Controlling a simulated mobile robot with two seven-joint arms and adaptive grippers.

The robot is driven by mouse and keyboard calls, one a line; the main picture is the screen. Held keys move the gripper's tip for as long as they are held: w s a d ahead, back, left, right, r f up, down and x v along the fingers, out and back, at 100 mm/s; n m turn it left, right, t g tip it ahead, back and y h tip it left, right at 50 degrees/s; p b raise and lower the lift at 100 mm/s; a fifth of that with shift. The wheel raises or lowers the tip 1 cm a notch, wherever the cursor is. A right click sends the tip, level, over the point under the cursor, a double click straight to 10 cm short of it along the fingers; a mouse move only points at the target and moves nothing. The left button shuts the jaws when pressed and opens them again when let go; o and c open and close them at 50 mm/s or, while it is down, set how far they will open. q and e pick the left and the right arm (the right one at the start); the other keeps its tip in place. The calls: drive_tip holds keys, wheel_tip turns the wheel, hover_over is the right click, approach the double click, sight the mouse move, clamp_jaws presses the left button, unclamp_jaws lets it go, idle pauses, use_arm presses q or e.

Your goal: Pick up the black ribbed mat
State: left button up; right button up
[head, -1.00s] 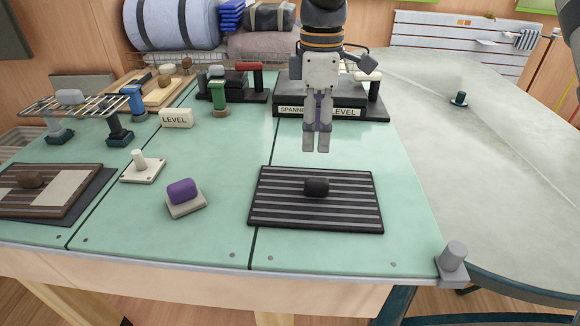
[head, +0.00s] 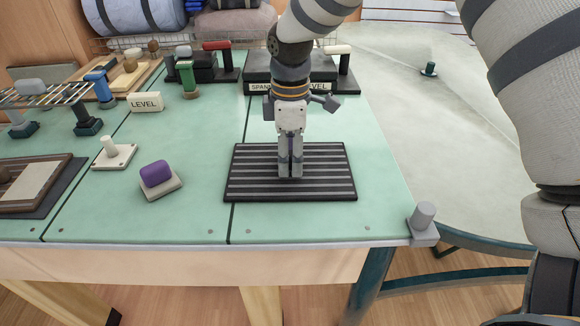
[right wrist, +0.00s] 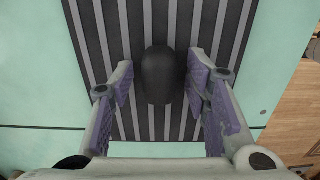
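The black ribbed mat (head: 325,178) lies flat on the green tabletop, near its front right part. In the right wrist view the mat (right wrist: 138,20) fills the middle, with its rounded black knob (right wrist: 159,74) at the centre. My right gripper (head: 290,176) is over the middle of the mat and hides the knob in the head view. In the right wrist view the right gripper (right wrist: 160,92) is open, one finger on each side of the knob, with gaps between pads and knob. My left gripper is not in view.
A purple block on a grey base (head: 156,175) stands left of the mat. A white pegged plate (head: 113,154) is beyond it. A SPANNER LEVEL stand (head: 262,75) is behind my gripper. A grey corner post (head: 423,220) stands at the table's front right corner.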

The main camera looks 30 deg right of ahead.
clamp_jaws()
drive_tip(key=shift+r, duration=0.2)
wheel_tip(320, 180, up, 2)
drive_tip(key=shift+w+r, duration=0.15)
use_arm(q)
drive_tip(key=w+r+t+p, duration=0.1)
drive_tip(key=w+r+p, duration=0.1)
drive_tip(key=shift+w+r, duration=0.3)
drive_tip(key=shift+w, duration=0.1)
use_arm(e)
drive_tip(key=s+a+r, duration=0.6)
drive_tip(key=s+r, duration=0.4)
drive_tip(key=s, duration=0.2)
drive_tip(key=shift+s+a+r, duration=0.15)
drive_tip(key=shift+s+a, duration=0.1)
drive_tip(key=shift+a, duration=0.15)
